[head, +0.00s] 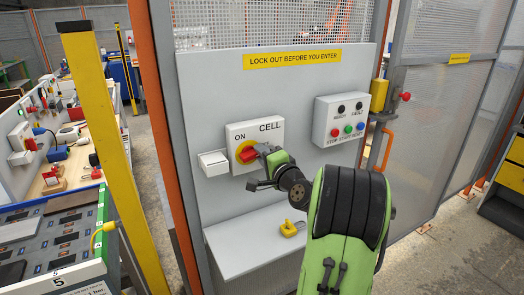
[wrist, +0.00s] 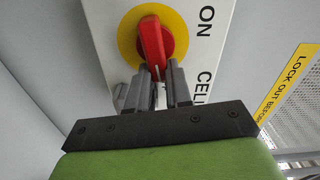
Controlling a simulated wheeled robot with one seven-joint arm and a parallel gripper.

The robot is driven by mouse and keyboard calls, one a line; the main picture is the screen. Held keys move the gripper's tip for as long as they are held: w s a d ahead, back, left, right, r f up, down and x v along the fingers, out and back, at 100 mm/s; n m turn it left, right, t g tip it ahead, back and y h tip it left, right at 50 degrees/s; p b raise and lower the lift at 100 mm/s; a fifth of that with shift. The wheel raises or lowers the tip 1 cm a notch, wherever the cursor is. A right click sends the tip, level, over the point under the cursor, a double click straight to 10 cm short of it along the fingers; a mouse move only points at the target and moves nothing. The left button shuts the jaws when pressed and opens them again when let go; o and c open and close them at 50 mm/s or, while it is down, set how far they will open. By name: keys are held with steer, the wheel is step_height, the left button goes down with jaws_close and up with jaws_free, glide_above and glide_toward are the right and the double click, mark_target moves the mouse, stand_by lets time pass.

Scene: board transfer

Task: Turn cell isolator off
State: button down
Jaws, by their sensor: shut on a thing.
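The cell isolator (head: 235,133) is a white box on the grey panel, marked ON and CELL. Its red rotary handle (wrist: 150,45) sits on a yellow disc (wrist: 128,40). In the head view the red handle (head: 251,154) shows just left of my gripper (head: 262,151). In the wrist view my gripper (wrist: 162,85) has its two fingers on either side of the handle's lower end, shut on it. The handle points roughly towards the ON lettering's side edge line, tilted slightly in the wrist view. The fingers hide the handle's tip.
A button box (head: 341,119) with several buttons is to the right. A small white box (head: 213,163) is to the left. A yellow padlock (head: 290,228) lies on the shelf (head: 235,251) below. A yellow post (head: 100,120) stands at left.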

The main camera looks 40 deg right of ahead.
steer(key=shift+f+m, duration=0.15)
steer(key=shift+m, duration=0.75)
steer(key=c, duration=1)
jaws_free()
steer(key=shift+w+f, duration=0.1)
steer(key=shift+c, duration=0.2)
steer(key=b+v, duration=0.3)
steer(key=v, duration=1.2)
steer(key=shift+s+b, duration=0.35)
steer(key=shift+s, duration=0.05)
steer(key=shift+a, duration=0.15)
